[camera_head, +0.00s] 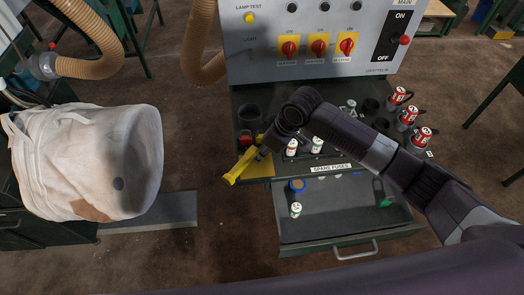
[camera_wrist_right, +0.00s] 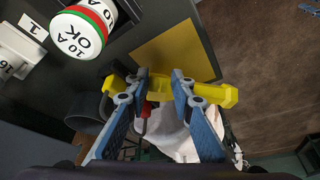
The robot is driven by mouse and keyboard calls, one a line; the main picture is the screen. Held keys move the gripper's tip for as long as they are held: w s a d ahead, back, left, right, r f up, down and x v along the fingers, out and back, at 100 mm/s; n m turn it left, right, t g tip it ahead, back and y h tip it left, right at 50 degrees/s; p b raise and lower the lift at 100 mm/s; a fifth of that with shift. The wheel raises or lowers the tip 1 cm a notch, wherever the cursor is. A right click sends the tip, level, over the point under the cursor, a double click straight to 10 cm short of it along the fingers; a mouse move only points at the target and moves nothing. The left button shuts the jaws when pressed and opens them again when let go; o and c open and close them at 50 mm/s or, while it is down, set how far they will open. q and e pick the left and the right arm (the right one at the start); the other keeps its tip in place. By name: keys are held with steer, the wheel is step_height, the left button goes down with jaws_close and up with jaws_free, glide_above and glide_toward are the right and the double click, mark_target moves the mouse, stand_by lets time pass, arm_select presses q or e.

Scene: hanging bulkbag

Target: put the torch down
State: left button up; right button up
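The yellow torch (camera_head: 240,166) is at the front left corner of the dark panel top, by a yellow square (camera_head: 258,169). One end reaches out past the panel's edge, over the floor. My right gripper (camera_head: 262,152) is at the torch. In the right wrist view the torch (camera_wrist_right: 212,94) crosses at the fingertips of the gripper (camera_wrist_right: 160,80), with yellow showing between and on both sides of the fingers. They look closed on it. I cannot tell whether the torch touches the surface. My left gripper is not in view.
White fuses (camera_head: 292,147) and several red-and-white cans (camera_head: 407,115) stand on the panel. An open drawer (camera_head: 340,215) juts out below. A grey control box (camera_head: 310,40) rises behind. A white bag (camera_head: 85,150) hangs at left, near a tan hose (camera_head: 95,67).

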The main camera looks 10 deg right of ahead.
steer(key=o, duration=0.4)
steer(key=b+v, duration=0.2)
steer(key=v, duration=1)
